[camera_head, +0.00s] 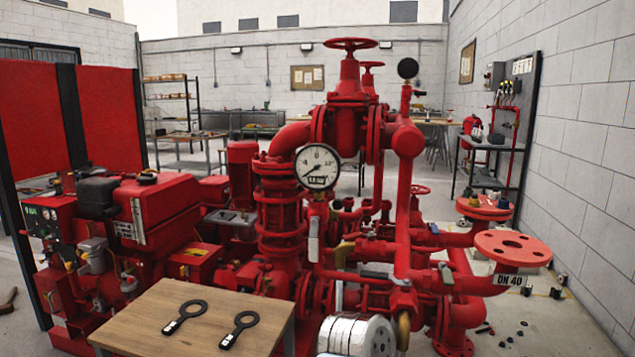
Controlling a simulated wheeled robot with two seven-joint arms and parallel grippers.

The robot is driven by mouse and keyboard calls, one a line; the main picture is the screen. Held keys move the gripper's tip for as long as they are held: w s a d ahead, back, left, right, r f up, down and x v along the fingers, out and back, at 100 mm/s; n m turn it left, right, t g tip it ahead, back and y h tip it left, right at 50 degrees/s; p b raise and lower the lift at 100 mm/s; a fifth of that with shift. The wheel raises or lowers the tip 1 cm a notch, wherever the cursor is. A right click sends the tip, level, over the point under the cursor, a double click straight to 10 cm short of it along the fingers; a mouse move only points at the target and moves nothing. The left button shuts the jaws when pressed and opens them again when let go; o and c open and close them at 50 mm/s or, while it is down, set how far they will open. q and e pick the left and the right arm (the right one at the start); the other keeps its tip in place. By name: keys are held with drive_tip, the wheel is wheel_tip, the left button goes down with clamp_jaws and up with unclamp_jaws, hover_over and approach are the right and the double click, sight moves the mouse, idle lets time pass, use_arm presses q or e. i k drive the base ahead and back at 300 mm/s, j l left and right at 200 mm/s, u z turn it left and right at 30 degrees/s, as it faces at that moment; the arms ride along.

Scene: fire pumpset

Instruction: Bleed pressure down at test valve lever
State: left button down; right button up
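A round white pressure gauge (318,167) with a black needle sits at the front of the red pumpset (283,205). Below it a pale grey lever (313,241) hangs roughly upright against the red pipework. A yellow-brass lever or fitting (345,248) shows just right of it. Another brass-coloured piece (404,330) stands lower at the front. I cannot tell for certain which of these is the test valve lever. Neither of my grippers is in view.
A wooden table (240,302) at the front left bears two black ring-ended tools (185,316). A silvery-white cylindrical object (357,336) sits at the bottom centre, before the pipes. A red flange labelled DN 40 (513,248) juts out right. Small loose parts lie on the floor at right.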

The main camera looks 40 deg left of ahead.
sight(356, 235)
drive_tip(key=j+u, duration=0.15)
drive_tip(key=u, duration=1.4)
